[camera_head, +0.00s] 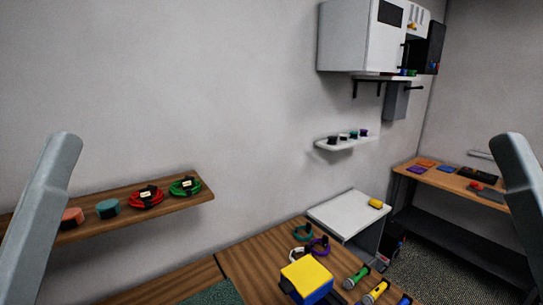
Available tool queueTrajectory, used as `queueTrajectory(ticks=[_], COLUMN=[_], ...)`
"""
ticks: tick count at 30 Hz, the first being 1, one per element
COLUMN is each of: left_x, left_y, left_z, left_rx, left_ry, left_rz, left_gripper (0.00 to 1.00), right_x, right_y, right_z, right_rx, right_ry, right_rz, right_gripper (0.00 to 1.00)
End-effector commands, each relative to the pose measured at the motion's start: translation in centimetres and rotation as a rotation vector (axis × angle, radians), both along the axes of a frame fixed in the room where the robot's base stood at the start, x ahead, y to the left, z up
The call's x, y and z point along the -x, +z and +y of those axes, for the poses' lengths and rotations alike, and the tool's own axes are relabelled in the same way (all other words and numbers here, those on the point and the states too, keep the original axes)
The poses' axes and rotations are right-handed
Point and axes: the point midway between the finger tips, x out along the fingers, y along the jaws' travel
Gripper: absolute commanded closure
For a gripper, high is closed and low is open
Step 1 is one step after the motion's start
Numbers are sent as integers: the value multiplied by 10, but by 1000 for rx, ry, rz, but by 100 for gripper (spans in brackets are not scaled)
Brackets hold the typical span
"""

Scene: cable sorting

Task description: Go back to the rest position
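My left arm (50,195) rises at the left edge of the head view, a grey link with a rounded top. My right arm (518,165) shows as a similar grey link at the right edge. Neither gripper is in the picture, so I cannot see whether they hold anything. A red cable coil (146,197) and a green cable coil (185,187) lie on the wooden wall shelf (200,198).
A yellow-topped blue box (306,279) stands on the table beside several screwdriver-like tools (357,277). A white stand (350,214) is behind. A small white shelf (345,143) and a white cabinet (362,37) hang on the wall. A wooden bench (455,182) stands right.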

Motion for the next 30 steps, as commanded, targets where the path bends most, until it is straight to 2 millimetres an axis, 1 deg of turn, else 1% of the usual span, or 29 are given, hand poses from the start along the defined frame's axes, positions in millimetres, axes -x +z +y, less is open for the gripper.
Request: queueTrajectory(ticks=[1,2,3,5,6,9,10,12,15,21,30], left_x=[0,0,0,0,0,0,0,0,0,0,0], left_y=[50,65,85,113,130,164,172,183,189,185,185], left_z=[0,0,0,0,0,0,0,0,0,0,0], left_rx=[0,1,1,1,1,1,1,1,1,1,1], left_ry=[0,1,1,1,1,1,1,1,1,1,1], left_rz=[0,0,0,0,0,1,1,1,1,0,0], left_gripper=[0,0,0,0,0,0,0,0,0,0,0], right_x=[0,0,0,0,0,0,0,0,0,0,0], right_y=[50,65,85,113,131,165,172,184,189,185,185], right_z=[0,0,0,0,0,0,0,0,0,0,0], right_rx=[0,0,0,0,0,0,0,0,0,0,0], right_ry=[0,0,0,0,0,0,0,0,0,0,0], right_rz=[0,0,0,0,0,0,0,0,0,1,1], right_gripper=[50,50,50,50,50,50,50,50,50,50,50])
